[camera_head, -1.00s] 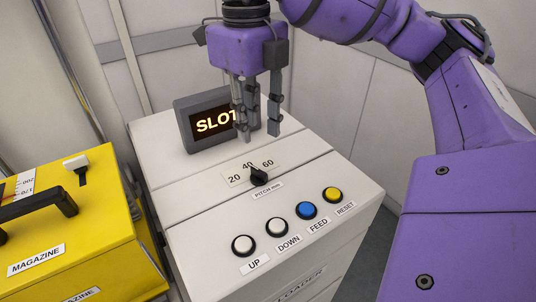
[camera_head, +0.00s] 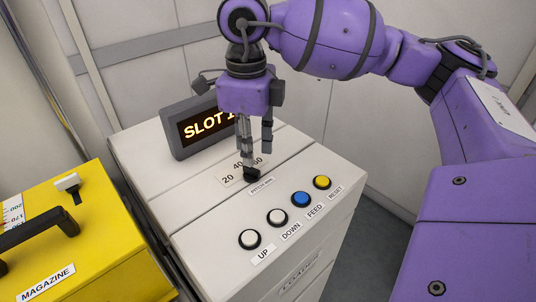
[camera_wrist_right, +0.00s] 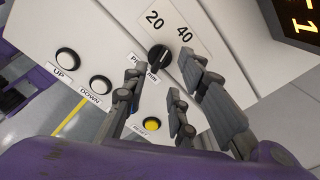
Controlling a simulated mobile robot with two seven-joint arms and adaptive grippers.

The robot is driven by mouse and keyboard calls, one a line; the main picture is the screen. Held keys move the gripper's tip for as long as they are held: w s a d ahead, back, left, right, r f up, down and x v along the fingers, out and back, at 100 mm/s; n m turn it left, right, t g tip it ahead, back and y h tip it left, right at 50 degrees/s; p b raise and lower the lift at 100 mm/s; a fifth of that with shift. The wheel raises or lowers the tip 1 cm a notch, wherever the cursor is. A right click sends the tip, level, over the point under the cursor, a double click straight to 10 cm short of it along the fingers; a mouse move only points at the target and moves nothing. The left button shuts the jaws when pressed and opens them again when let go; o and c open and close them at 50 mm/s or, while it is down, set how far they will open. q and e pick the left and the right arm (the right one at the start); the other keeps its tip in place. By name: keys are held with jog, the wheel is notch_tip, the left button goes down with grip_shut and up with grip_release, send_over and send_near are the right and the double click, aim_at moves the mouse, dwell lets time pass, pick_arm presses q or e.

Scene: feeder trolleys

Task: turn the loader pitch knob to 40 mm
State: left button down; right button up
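I cannot tell the knob's exact setting. The left gripper is out of view.
A display (camera_head: 203,126) reading SLOT stands behind the knob, partly hidden by my gripper. White, blue and yellow buttons (camera_head: 302,200) line the loader's front. A yellow magazine (camera_head: 105,240) with a black handle stands at the left.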

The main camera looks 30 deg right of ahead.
aim_at(251, 168)
jog(key=shift+a+f, duration=0.1)
jog(key=shift+f, duration=2.15)
jog(key=shift+c, duration=0.5)
